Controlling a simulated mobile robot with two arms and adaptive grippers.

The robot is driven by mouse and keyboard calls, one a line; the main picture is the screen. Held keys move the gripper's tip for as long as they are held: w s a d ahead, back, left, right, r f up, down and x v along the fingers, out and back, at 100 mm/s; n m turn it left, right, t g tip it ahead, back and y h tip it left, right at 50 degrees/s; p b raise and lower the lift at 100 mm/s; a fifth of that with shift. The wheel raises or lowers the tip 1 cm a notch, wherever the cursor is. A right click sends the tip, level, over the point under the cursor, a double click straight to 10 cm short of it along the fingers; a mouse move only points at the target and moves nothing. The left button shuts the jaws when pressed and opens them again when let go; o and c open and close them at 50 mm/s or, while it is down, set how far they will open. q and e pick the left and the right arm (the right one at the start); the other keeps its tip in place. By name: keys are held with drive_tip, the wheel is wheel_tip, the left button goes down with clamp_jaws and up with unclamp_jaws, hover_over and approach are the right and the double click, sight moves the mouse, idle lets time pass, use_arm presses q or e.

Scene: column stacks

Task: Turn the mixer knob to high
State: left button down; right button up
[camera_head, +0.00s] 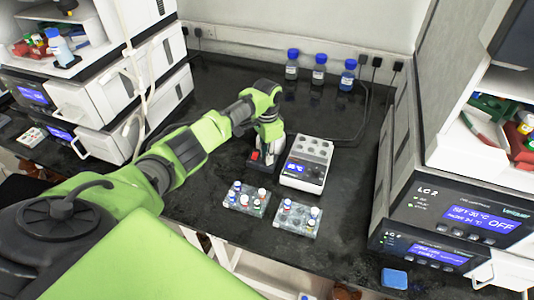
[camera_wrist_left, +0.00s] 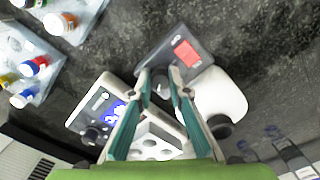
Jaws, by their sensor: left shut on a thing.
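The mixer is a small dark grey box (camera_wrist_left: 205,52) with a red patch on its face. It also shows in the head view (camera_head: 256,165), partly covered by my left arm. My left gripper (camera_wrist_left: 161,76) is over the mixer, with its two teal fingers shut on the mixer knob (camera_wrist_left: 161,88). The knob shows only partly between the fingers, and I cannot read its setting. In the head view, the fingertips are hard to make out. My right gripper is not in view.
A white block device (camera_head: 307,160) with a blue display stands close to the mixer's right. Two clear racks (camera_head: 247,203) (camera_head: 299,219) with small vials stand in front. Several blue-capped bottles (camera_head: 319,72) stand at the back wall. Black bench top is free behind the mixer.

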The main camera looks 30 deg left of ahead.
use_arm(q)
drive_tip(key=m, duration=0.3)
drive_tip(key=shift+m, duration=0.3)
drive_tip(key=shift+w+m, duration=0.1)
drive_tip(key=shift+m, duration=1.4)
drive_tip(key=c, duration=2.2)
unclamp_jaws()
drive_tip(key=shift+r, duration=0.2)
wheel_tip(320, 180, up, 12)
drive_tip(key=shift+f, duration=0.2)
